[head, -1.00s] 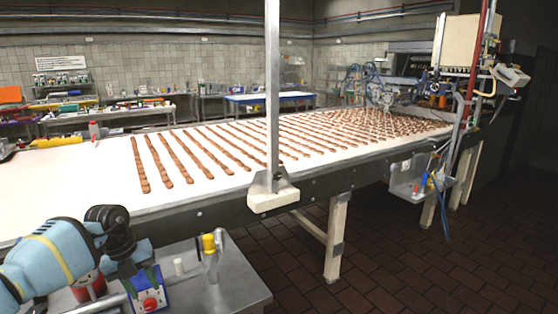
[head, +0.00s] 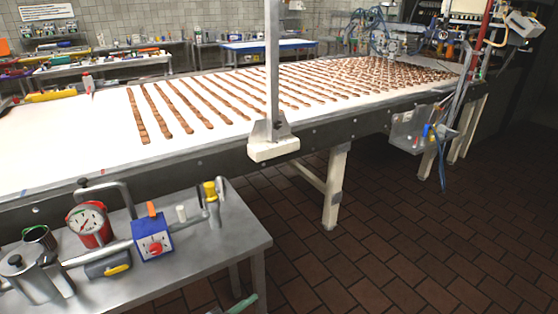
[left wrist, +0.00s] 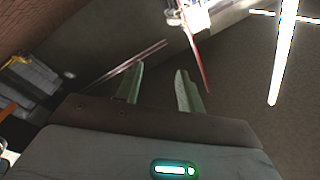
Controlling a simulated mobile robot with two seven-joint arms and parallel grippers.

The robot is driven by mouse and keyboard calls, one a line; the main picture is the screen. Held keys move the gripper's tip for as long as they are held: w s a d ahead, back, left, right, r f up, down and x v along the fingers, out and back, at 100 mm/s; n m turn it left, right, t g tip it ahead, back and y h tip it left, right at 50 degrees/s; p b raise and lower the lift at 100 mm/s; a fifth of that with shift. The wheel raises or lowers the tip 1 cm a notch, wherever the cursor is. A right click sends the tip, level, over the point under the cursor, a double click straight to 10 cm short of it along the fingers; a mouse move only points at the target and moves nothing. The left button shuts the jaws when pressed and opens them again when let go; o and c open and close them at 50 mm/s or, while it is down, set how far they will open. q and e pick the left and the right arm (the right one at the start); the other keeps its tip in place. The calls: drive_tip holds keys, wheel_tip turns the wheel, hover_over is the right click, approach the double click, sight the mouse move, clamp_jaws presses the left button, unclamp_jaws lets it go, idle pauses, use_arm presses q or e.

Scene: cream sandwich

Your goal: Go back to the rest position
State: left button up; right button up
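My left gripper shows in the left wrist view (left wrist: 158,85). Its two green fingers stand apart with nothing between them. The left arm is out of the head view's left side. A small green tip (head: 242,304) shows at the bottom edge of the head view, beside the metal side table; I cannot tell which gripper it belongs to. My right gripper is not clearly seen. The blue box with a red knob (head: 154,242) stands on the side table (head: 205,258), with no gripper touching it.
On the side table are a red gauge (head: 90,224), a metal pot (head: 38,282) and a yellow-topped valve (head: 211,192). Behind it runs a long white conveyor (head: 60,150) with rows of brown pieces (head: 155,112). A post (head: 272,75) stands at its near edge. Tiled floor (head: 370,240) is open at right.

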use_arm(q)
drive_tip(key=s+a+f+n+g+y, duration=0.1)
drive_tip(key=s+a+f+n+y, duration=0.5)
drive_tip(key=s, duration=0.6)
drive_tip(key=s+a+f+n+g+y, duration=0.1)
drive_tip(key=s+a+f+n+y, duration=0.5)
drive_tip(key=s+a+f+n, duration=0.2)
drive_tip(key=s+f+n, duration=0.1)
drive_tip(key=s+n, duration=0.1)
drive_tip(key=s, duration=0.1)
drive_tip(key=shift+s+a+f+g+y, duration=0.25)
drive_tip(key=shift+s+a+g+y, duration=0.05)
drive_tip(key=shift+s+g, duration=0.1)
